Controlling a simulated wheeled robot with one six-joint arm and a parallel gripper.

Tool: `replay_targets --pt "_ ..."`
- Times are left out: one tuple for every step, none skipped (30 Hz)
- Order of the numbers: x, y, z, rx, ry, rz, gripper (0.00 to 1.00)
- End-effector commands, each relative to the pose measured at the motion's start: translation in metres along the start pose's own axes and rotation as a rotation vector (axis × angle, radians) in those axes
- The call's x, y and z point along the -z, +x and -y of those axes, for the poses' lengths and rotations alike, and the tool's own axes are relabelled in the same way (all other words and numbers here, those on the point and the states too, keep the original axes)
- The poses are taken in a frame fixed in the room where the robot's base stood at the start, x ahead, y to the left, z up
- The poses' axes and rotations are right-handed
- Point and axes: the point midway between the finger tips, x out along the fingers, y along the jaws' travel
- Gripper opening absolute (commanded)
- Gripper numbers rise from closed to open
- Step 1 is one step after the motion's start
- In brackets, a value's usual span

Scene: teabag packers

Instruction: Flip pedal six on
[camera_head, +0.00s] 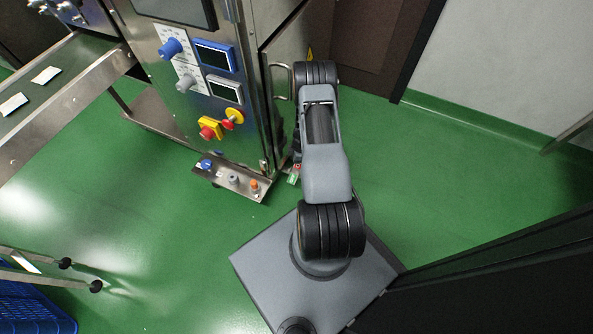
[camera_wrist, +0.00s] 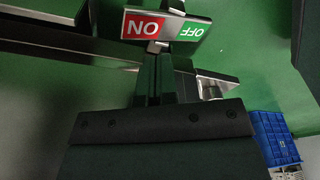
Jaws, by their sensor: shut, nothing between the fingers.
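A rocker pedal (camera_wrist: 166,26) with a red ON half and a green OFF half is at the top of the wrist view, its lettering upside down. Its number cannot be read. In the head view a small red and green piece of it (camera_head: 294,175) shows low beside the steel machine. My gripper (camera_wrist: 166,58) is shut and empty, with its dark fingertips just below the pedal's lower edge in the wrist view. I cannot tell whether they touch it. In the head view my arm hides most of the gripper and part of the pedal.
The steel machine (camera_head: 185,115) carries knobs, displays and a red stop button. A low steel bracket (camera_head: 215,179) with blue, grey and orange knobs sits left of the pedal. A conveyor (camera_head: 75,85) is at upper left, a blue crate (camera_head: 35,308) lower left. Green floor is clear at right.

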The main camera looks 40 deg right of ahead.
Motion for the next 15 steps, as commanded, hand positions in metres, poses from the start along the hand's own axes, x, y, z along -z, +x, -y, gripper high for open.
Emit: replay_targets --pt "0.0 0.0 0.0 0.0 0.0 0.0 0.0" --pt "0.0 0.0001 0.0 0.0 0.0 0.0 0.0" --pt "0.0 0.0002 0.0 0.0 0.0 0.0 0.0" --pt "-0.0001 0.0004 0.0 0.0 0.0 0.0 0.0" --pt "-0.0001 0.0006 0.0 0.0 0.0 0.0 0.0" --pt "-0.0001 0.0009 0.0 0.0 0.0 0.0 0.0" --pt "-0.0002 0.0011 0.0 0.0 0.0 0.0 0.0" --pt "-0.0002 0.0014 0.0 0.0 0.0 0.0 0.0" --pt "-0.0003 0.0019 0.0 0.0 0.0 0.0 0.0" --pt "-0.0003 0.0023 0.0 0.0 0.0 0.0 0.0" --pt "-0.0004 0.0027 0.0 0.0 0.0 0.0 0.0" --pt "-0.0005 0.0032 0.0 0.0 0.0 0.0 0.0" --pt "-0.0005 0.0036 0.0 0.0 0.0 0.0 0.0" --pt "-0.0006 0.004 0.0 0.0 0.0 0.0 0.0" --pt "-0.0007 0.0046 0.0 0.0 0.0 0.0 0.0"
